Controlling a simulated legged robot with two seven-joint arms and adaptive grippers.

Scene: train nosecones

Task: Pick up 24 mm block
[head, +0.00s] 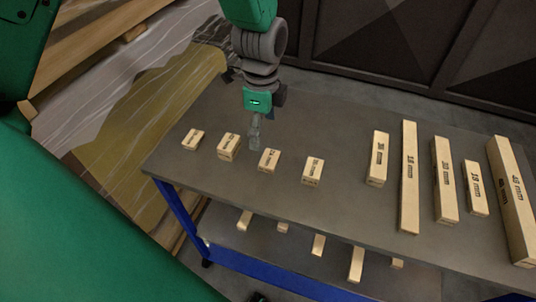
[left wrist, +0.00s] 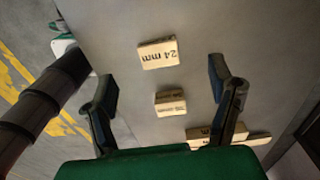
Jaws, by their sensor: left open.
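The 24 mm block is a small pale wooden block with dark lettering. Another small block (left wrist: 170,103) shows between the fingers there. My right gripper is not in view.
The blocks lie on a grey table top (head: 300,125) with a blue frame (head: 185,215). More blocks lie on the lower shelf (head: 290,250). The table behind the row is clear.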

